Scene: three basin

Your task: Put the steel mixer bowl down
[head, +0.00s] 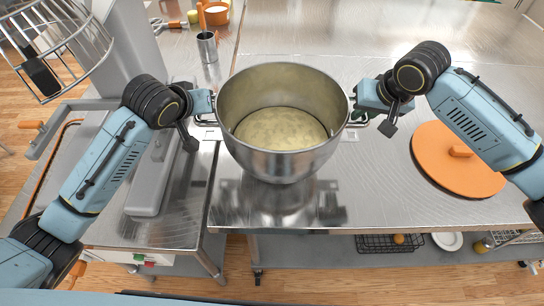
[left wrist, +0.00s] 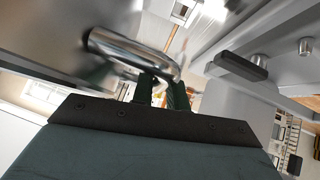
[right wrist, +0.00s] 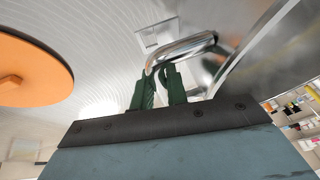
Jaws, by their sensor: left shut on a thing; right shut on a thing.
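The steel mixer bowl (head: 283,165) is in the middle of the head view, upright, with pale yellow dough or batter (head: 281,128) in it. It is over the steel table (head: 400,190), near the table's front edge; I cannot tell for sure whether it touches the top. My left gripper (head: 208,103) is shut on the bowl's left handle, and the left wrist view shows its fingers on that handle (left wrist: 130,48). My right gripper (head: 360,104) is shut on the right handle, which the right wrist view also shows (right wrist: 185,47).
An orange round lid (head: 440,172) lies on the table to the right. A grey mixer (head: 155,180) with a wire guard (head: 60,45) stands at the left. A steel cup (head: 207,47) and an orange container (head: 216,12) are at the back. The table behind the bowl is clear.

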